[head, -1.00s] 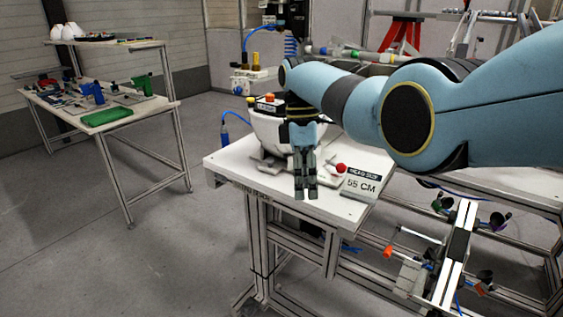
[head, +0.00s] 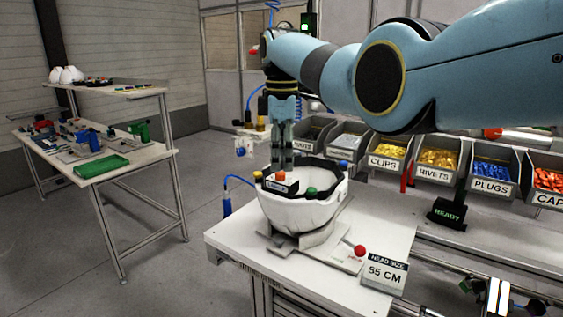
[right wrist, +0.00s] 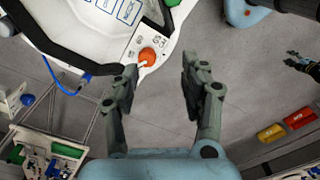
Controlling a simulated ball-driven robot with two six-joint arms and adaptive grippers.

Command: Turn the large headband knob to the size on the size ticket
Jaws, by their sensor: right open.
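The white helmet shell (head: 305,208) rests upside down on a stand on the white table. The size ticket (head: 388,274) reads HEAD SIZE 55 CM. My right gripper (head: 282,166) points down just above the knob. In its wrist view the open, empty fingers (right wrist: 160,85) are beside the knob, apart from it. A dark finger-like part at that view's right edge may be my left gripper.
Smaller green (head: 309,192), blue (head: 342,164) and yellow (head: 257,174) knobs sit around the shell's rim. A red ball (head: 360,251) is by the stand. Parts bins (head: 437,165) line the back. A READY sign (head: 449,213) stands on the right.

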